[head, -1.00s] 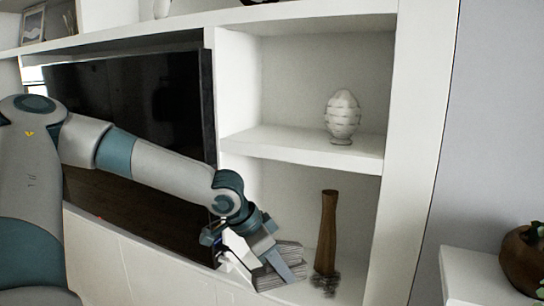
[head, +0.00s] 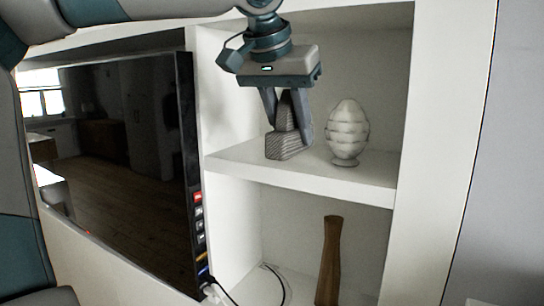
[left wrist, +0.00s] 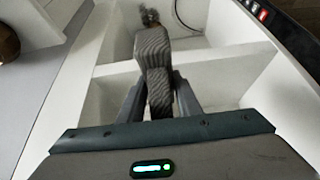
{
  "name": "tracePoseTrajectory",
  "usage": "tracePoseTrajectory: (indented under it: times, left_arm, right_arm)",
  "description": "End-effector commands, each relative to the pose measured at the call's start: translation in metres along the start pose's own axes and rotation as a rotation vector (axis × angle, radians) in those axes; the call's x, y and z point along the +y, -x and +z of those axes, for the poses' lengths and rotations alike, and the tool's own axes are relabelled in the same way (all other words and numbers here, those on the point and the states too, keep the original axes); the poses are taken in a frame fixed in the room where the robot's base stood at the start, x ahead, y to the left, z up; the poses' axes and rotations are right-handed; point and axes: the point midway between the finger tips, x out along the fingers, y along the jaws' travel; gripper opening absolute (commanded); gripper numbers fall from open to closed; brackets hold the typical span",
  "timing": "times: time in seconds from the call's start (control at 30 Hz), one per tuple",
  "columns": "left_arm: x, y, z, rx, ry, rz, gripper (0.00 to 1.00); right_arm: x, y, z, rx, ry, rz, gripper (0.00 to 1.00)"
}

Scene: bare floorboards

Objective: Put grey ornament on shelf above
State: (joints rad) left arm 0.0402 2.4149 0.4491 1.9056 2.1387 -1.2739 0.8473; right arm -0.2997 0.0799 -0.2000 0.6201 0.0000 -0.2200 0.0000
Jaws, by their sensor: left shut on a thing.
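The grey ornament (head: 284,146) has a ridged, striped surface and a narrow upper part. My left gripper (head: 286,128) points down from above and is shut on its upper part. The ornament is at the upper shelf (head: 300,172), left of the white egg-shaped ornament and apart from it. I cannot tell for sure whether its base touches the shelf board. In the left wrist view the grey ornament (left wrist: 155,60) sits between the two fingers. My right gripper is not in view.
The white ribbed egg ornament (head: 347,133) stands on the upper shelf to the right. A brown wooden vase (head: 329,262) stands in the lower compartment, with a cable (head: 275,275) to its left. A dark television (head: 115,165) is left of the shelf divider.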

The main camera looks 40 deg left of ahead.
Motion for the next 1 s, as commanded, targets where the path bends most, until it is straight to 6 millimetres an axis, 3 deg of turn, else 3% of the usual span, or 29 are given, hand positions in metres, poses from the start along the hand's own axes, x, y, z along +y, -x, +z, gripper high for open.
tracePoseTrajectory:
  times: [0.57,1.0]
  left_arm:
    - [-0.008,0.003,-0.007,0.0,0.008,-0.002,0.06]
    - [-0.07,-0.025,-0.062,-0.002,0.01,-0.002,0.06]
  right_arm:
    - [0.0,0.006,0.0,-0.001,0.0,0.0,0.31]
    - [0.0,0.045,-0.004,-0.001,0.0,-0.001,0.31]
